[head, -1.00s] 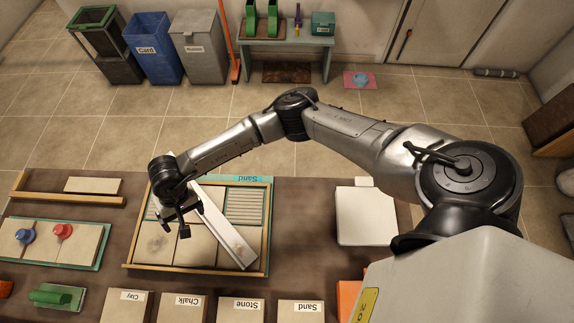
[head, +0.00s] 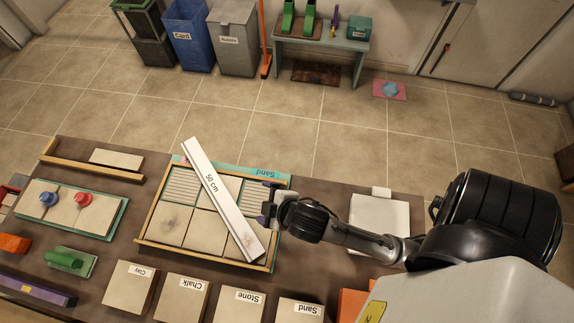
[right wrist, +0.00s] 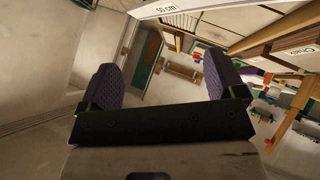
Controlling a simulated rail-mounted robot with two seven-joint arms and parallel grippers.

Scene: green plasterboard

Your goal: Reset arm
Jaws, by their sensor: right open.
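My right gripper (head: 268,203) is at the right edge of the wooden-framed tray (head: 150,215) in the head view. Its two purple-padded fingers stand apart with nothing between them in the right wrist view (right wrist: 160,85). A white bar marked "50 cm" (head: 222,198) lies diagonally across the tiles in the tray, left of the gripper and apart from it. The bar also shows at the top of the right wrist view (right wrist: 180,8). My left gripper is not in view.
Blocks labelled Clay (head: 128,287), Chalk (head: 181,299), Stone (head: 236,307) and Sand line the table's front. A white pad (head: 380,222) lies right of the tray. A board with blue and red knobs (head: 70,208) is at the left. Open floor lies behind the table.

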